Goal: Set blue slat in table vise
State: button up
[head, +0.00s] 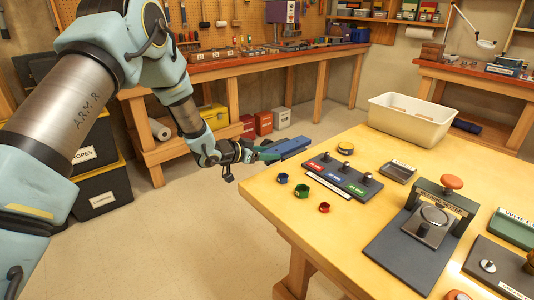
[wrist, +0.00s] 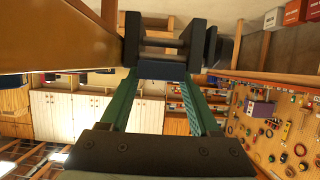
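The blue slat (head: 292,147) is at the far left edge of the yellow table in the head view, tilted slightly. My gripper (head: 266,153) is at the slat's left end, and its green fingers seem closed on it. In the wrist view my gripper's fingers (wrist: 162,95) stand apart, with a dark blue block (wrist: 162,69), apparently the slat's end, between them. Beyond it are dark blocks joined by rods (wrist: 163,42), which may be the table vise; I cannot tell for sure. No vise is clear in the head view. Whether slat and vise touch is hidden.
The yellow table (head: 375,160) holds a red, blue and green labelled rack (head: 342,178), small blue (head: 283,178), green (head: 302,191) and red (head: 324,208) cups, a cream bin (head: 410,120) and a red-knobbed fixture (head: 440,212). Open floor (head: 190,230) lies left of it.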

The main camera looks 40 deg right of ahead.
jog(key=o, duration=0.4)
jog(key=shift+o, duration=0.2)
jog(key=shift+r, duration=0.1)
